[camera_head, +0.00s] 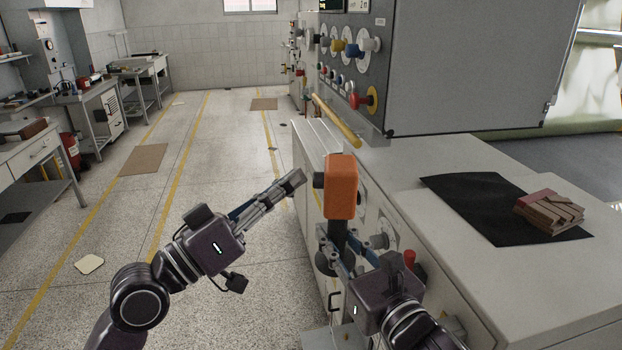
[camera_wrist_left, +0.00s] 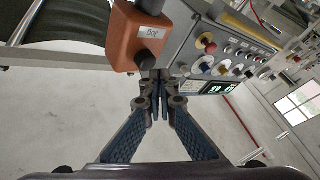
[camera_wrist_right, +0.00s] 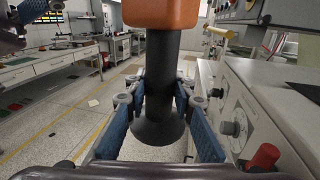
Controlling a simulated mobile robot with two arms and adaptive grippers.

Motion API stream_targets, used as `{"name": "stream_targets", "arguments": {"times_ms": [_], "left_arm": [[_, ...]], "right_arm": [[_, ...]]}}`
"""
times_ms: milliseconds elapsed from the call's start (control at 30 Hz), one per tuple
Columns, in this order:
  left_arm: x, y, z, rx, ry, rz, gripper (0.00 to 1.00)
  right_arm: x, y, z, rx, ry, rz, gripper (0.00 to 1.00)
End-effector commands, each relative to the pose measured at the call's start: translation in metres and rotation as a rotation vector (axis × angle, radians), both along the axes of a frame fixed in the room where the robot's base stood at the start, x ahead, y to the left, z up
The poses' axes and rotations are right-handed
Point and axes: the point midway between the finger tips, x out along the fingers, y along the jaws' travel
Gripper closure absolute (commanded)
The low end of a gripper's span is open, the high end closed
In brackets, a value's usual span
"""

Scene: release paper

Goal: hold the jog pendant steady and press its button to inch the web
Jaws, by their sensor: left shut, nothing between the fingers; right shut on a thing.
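The jog pendant (camera_head: 341,187) is an orange box on a dark handle, held upright in front of the machine. My right gripper (camera_head: 343,246) is shut on its black handle (camera_wrist_right: 160,85), seen between the blue fingers in the right wrist view. In the left wrist view the pendant (camera_wrist_left: 138,40) shows a white label reading "JOG" and a dark round knob-like button (camera_wrist_left: 150,6) on the labelled side. My left gripper (camera_head: 298,178) is shut and empty, with its fingertips to the left of the orange box and apart from it. The button protrudes toward it.
The machine cabinet (camera_head: 430,165) stands close on the right, with a knob panel (camera_head: 350,48) above and a yellow bar (camera_head: 337,122) sticking out. A black mat (camera_head: 465,205) with a stack of brown blocks (camera_head: 549,211) lies on top. Open floor is at left.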

Motion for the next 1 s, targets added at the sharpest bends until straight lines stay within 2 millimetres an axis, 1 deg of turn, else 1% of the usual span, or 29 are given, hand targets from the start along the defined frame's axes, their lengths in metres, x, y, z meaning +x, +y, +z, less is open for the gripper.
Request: {"name": "stream_targets", "arguments": {"times_ms": [33,133,467,567,1000], "left_arm": [[0.0,0.003,0.0,0.002,0.0,0.002,1.0],[0.0,0.006,0.0,0.001,0.0,0.002,1.0],[0.0,0.008,0.0,-0.001,0.0,0.001,1.0],[0.0,0.011,0.0,0.001,0.0,0.002,1.0],[0.0,0.053,-0.001,0.002,0.001,0.002,1.0]], "right_arm": [[0.0,0.0,0.003,0.003,-0.006,0.001,1.0],[0.0,0.0,0.003,0.003,-0.006,0.0,1.0],[0.0,0.0,0.003,0.003,-0.006,0.0,1.0],[0.0,0.0,0.003,0.003,-0.006,0.0,1.0],[0.0,0.0,0.003,0.003,-0.006,0.0,1.0]]}}
